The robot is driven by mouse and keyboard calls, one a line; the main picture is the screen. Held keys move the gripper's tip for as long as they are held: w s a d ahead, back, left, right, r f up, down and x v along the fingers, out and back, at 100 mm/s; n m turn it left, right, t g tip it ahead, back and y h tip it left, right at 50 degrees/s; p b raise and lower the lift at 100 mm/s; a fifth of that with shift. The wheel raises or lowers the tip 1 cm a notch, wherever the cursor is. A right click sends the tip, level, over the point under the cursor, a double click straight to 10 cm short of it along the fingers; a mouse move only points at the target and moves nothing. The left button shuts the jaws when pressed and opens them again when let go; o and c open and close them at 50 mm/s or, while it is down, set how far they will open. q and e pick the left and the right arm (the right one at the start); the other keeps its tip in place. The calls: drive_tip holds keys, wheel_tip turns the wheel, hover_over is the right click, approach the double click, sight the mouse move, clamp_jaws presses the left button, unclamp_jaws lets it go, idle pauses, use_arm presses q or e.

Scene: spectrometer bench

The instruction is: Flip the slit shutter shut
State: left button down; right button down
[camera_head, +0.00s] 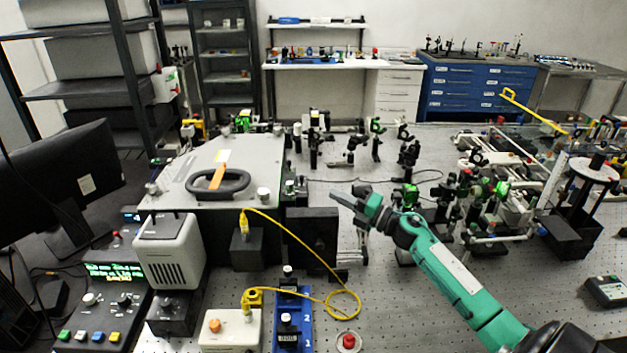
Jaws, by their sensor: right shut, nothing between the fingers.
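My right gripper (338,198) reaches in from the right on a teal arm. Its fingers are shut and empty, pointing left toward the right side of the large grey box (255,152). The box has a black handle with an orange strip (217,177) on top. A dark upright plate (312,229) stands at the box's front right corner, just left of and below the fingertips. I cannot make out which part is the slit shutter, or its position. Whether the fingertips touch anything is unclear. My left gripper is not in view.
A yellow cable (290,232) loops from a black block to the front of the bench. A blue stage (292,318) and a red button (348,342) stand in front. Optics mounts crowd the back and right. The perforated bench (400,310) is fairly clear at front centre.

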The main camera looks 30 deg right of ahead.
sight(302, 180)
drive_tip(key=p+x, duration=0.3)
drive_tip(key=x, duration=0.5)
drive_tip(key=m+p, duration=0.1)
drive_tip(key=p, duration=0.1)
drive_tip(key=w+r+m+g+p, duration=0.1)
drive_tip(key=p, duration=0.1)
drive_tip(key=d+m+h+p, duration=0.1)
drive_tip(key=p, duration=0.1)
drive_tip(key=shift+w+d+r, duration=0.1)
drive_tip(key=shift+w+r, duration=0.05)
drive_tip(key=shift+w, duration=0.2)
idle(1.2)
